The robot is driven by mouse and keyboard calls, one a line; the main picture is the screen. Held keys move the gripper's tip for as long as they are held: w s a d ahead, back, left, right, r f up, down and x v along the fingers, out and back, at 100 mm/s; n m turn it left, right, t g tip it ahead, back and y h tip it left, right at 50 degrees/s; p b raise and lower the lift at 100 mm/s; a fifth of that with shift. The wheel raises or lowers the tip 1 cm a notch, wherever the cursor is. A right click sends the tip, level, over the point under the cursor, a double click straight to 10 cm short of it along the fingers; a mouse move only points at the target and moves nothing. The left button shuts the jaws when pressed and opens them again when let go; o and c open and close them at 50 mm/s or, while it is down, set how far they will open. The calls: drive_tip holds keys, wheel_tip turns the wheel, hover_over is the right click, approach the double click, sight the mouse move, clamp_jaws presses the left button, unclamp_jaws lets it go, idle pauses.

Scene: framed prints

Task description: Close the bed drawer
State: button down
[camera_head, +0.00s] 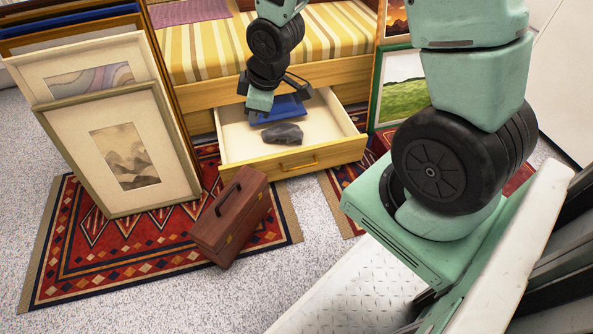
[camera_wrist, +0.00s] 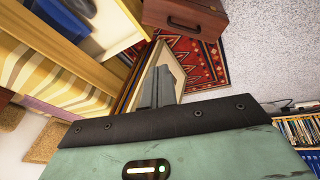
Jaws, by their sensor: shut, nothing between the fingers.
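The bed drawer (camera_head: 333,155) is pulled out from under the bed, with a light wooden front, a bar handle (camera_head: 299,165) and a pale inside. In it lie a blue item (camera_head: 284,108) and a dark grey crumpled item (camera_head: 283,133). My gripper (camera_head: 256,110) appears over the left part of the drawer in the head view; whether it touches anything is unclear. In the wrist view its fingers (camera_wrist: 157,88) are together and empty, seen against the leaning prints. Part of the drawer with the blue item (camera_wrist: 60,16) shows at upper left there.
Framed prints (camera_head: 170,160) lean left of the drawer, and more (camera_head: 396,88) stand at its right. A brown wooden box (camera_head: 232,216) sits on the red patterned rug (camera_head: 120,255) close in front of the drawer's left side. The bed (camera_head: 205,50) has a striped mattress.

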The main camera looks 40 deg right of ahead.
drive_tip(key=w+d+f+n+t+b, duration=0.1)
drive_tip(key=d+f+b, duration=0.4)
drive_tip(key=f, duration=0.4)
drive_tip(key=w+d+f+t+b, duration=0.1)
drive_tip(key=d+f+b, duration=0.2)
drive_tip(key=d+f, duration=0.5)
drive_tip(key=n+t+b, duration=0.1)
drive_tip(key=b, duration=1.1)
approach(290, 159)
wheel_tip(290, 159, down, 4)
drive_tip(key=s+a, duration=0.2)
drive_tip(key=w+b, duration=0.1)
drive_tip(key=w+d+b, duration=0.1)
drive_tip(key=w, duration=0.1)
drive_tip(key=shift+w+d+f+y, duration=0.2)
drive_tip(key=shift+w+f+y, duration=0.05)
drive_tip(key=shift+y, duration=0.05)
drive_tip(key=shift+w+d+r, duration=0.15)
drive_tip(key=shift+w, duration=0.35)
